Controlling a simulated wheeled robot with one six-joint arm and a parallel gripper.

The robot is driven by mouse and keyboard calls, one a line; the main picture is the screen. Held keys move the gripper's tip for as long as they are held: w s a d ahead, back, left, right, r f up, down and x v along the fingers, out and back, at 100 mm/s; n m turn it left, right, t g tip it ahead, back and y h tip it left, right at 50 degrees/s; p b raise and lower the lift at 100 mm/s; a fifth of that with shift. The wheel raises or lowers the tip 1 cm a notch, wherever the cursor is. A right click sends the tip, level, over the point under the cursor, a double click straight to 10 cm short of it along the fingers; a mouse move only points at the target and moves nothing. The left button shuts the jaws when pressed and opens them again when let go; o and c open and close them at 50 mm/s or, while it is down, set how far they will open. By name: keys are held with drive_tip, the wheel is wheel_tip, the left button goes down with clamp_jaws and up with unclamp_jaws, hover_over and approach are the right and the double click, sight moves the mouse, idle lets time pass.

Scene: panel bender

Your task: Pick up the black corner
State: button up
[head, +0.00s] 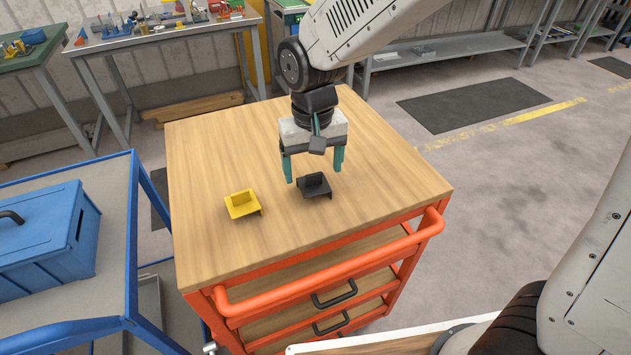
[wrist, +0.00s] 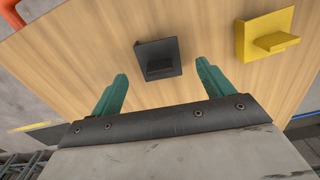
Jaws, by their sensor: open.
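The black corner (head: 314,186) lies on the wooden top of an orange cart, and a yellow corner (head: 242,204) lies to its left. My gripper (head: 313,178) is open above the cart top, its teal fingers pointing down with the black corner near the gap between them in the head view. The yellow corner (wrist: 265,37) shows at the upper right of the wrist view.
The wooden cart top (head: 215,150) is otherwise clear. An orange handle rail (head: 335,265) runs along its front edge. A blue trolley (head: 75,285) with a blue toolbox (head: 45,245) stands at the left. Workbenches stand behind.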

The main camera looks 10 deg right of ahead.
sight(314, 183)
drive_tip(key=shift+f, duration=1.35)
drive_tip(key=c, duration=1.1)
drive_tip(key=shift+o, duration=0.2)
